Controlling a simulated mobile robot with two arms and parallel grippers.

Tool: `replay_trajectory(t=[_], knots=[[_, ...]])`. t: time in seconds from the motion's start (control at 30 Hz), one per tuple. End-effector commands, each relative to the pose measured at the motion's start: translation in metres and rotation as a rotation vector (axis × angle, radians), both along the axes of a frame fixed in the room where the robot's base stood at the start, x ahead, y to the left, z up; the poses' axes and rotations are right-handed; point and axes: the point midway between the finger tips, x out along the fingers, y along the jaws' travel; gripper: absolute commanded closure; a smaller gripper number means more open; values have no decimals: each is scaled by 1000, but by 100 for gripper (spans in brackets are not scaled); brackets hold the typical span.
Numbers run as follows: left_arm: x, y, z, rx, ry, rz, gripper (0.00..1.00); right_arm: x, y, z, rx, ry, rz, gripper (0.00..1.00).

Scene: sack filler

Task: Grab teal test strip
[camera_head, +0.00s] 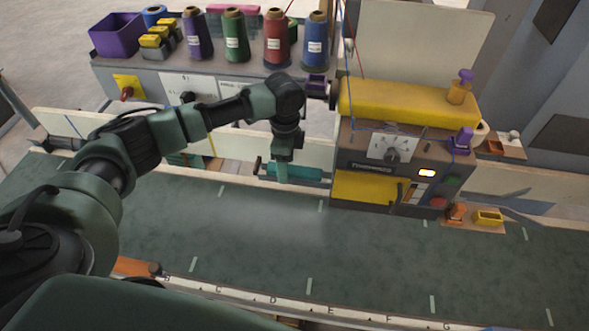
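My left arm reaches in from the left, and its gripper (283,159) points down near the middle of the picture, left of the yellow-topped machine. A small light-teal upright piece, which looks like the teal test strip (282,174), hangs directly below the fingertips. The gripper appears shut on its upper end, which the fingers hide. The strip's lower end overlaps a darker teal cylinder (311,173) lying behind it; I cannot tell whether they touch. My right gripper is not in view.
The sewing machine (395,105) stands right of the gripper. Thread cones, including a green one (236,38), and a purple bin (118,36) stand on the back shelf. The green conveyor surface (370,255) in front is clear.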

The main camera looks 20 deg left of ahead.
Motion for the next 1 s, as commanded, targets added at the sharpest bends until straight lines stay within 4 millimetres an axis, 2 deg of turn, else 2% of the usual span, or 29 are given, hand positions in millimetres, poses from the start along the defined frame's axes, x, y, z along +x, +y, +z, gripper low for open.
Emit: replay_trajectory(t=[0.23, 0.43, 0.47, 0.77, 1.0], knots=[[0, 0, -3, -1, -1, 0, 42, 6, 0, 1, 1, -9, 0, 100], [0, 0, -3, -1, -1, 0, 97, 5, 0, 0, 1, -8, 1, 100], [0, 0, -3, -1, -1, 0, 100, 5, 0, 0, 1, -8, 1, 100], [1, 0, -1, 0, -2, -1, 100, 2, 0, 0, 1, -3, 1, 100], [2, -1, 19, -2, -6, -1, 100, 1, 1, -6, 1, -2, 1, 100]])
